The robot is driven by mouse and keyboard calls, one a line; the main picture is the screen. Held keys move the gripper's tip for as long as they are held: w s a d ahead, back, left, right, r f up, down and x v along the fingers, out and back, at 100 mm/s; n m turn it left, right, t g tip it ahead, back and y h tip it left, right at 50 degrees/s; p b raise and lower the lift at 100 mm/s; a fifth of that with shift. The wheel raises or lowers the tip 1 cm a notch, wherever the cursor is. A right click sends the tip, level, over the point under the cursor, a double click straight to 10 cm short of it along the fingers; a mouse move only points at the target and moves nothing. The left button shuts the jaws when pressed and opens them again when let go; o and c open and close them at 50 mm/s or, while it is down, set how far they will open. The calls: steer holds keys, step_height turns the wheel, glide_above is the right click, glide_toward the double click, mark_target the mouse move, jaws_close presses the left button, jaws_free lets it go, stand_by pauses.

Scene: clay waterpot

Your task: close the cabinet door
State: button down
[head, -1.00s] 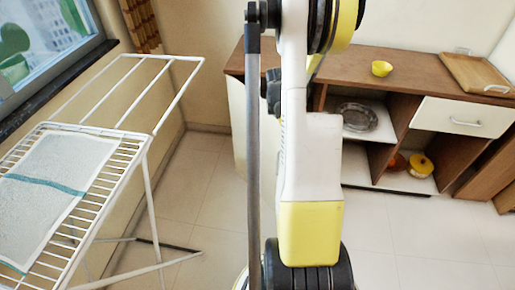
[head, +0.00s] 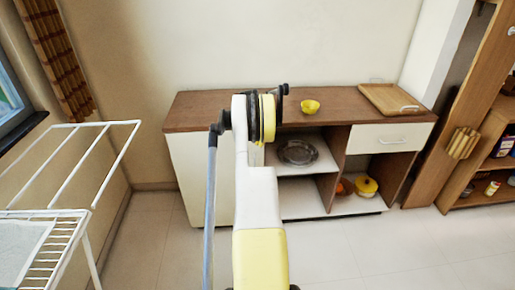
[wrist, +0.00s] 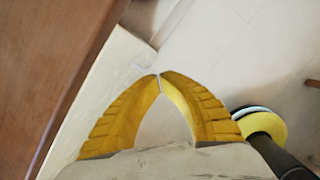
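A low cabinet with a brown top (head: 230,104) stands against the back wall. A plain white door-like panel (head: 195,172) covers its left front; I cannot tell whether it stands ajar. The middle and right compartments show open. My gripper (wrist: 158,75) has its two yellow fingertips touching, with nothing between them. In the wrist view a brown surface (wrist: 45,65) and a white panel edge (wrist: 95,95) lie to the left of the fingers and partly behind the left one. Contact cannot be told. In the head view my arm hides the gripper and part of the cabinet.
A yellow bowl (head: 310,106) and wooden tray (head: 393,98) rest on the top. A glass dish (head: 297,152) and yellow pot (head: 366,186) sit inside. A drying rack (head: 62,225) stands left, a tall wooden shelf (head: 490,165) right. Floor (head: 400,250) right of my arm is clear.

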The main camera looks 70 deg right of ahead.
steer(key=shift+d, duration=0.25)
steer(key=shift+w+r, duration=0.1)
steer(key=v, duration=1.2)
steer(key=shift+w+a, duration=0.1)
